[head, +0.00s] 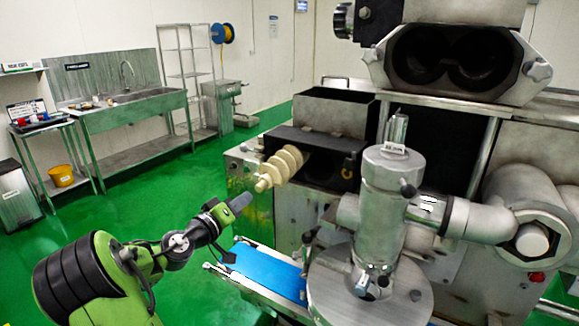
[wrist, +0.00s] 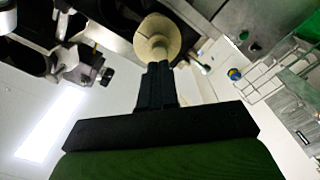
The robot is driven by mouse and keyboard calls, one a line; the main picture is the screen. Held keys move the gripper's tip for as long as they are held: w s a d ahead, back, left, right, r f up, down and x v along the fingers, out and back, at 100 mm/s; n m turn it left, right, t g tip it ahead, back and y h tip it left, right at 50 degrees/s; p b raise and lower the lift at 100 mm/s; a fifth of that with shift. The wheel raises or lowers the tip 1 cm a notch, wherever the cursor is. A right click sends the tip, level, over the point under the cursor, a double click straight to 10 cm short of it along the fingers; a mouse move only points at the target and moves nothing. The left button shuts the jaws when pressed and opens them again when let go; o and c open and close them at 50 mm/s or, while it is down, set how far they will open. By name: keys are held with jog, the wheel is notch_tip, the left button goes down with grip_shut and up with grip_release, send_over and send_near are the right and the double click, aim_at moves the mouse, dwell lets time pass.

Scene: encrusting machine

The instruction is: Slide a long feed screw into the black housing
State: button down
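The cream feed screw (head: 281,167) stands partly inside the black housing (head: 318,140), with its spiral flights and narrow tip sticking out toward the lower left. My gripper (head: 243,202) is just below and left of that tip, pointing at it. In the head view a small gap seems to separate them. In the wrist view the screw (wrist: 157,35) shows end-on as a round disc beyond the fingertips (wrist: 158,66). The two fingers lie side by side, with nothing visible between them. The fingers partly cover the screw's tip there, so contact is not clear.
A steel cylinder (head: 385,200) on a round plate stands right of the housing. A blue conveyor belt (head: 268,272) runs below. A two-bore metal block (head: 450,60) sits above right. Green floor (head: 150,220) is open at left, before a sink table (head: 135,105).

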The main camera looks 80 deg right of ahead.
aim_at(267, 182)
jog(key=shift+p+x, duration=2.3)
jog(key=shift+x, duration=8.3)
jog(key=shift+a, duration=0.1)
jog(key=shift+w+a+b, duration=0.15)
jog(key=shift+a+b, duration=0.05)
jog(key=shift+b, duration=0.2)
jog(key=b+v, duration=0.6)
jog(key=v, duration=0.2)
jog(key=shift+w+a+f, duration=0.15)
jog(key=shift+a, duration=0.25)
jog(key=shift+w+a, duration=0.1)
jog(key=shift+a, duration=0.3)
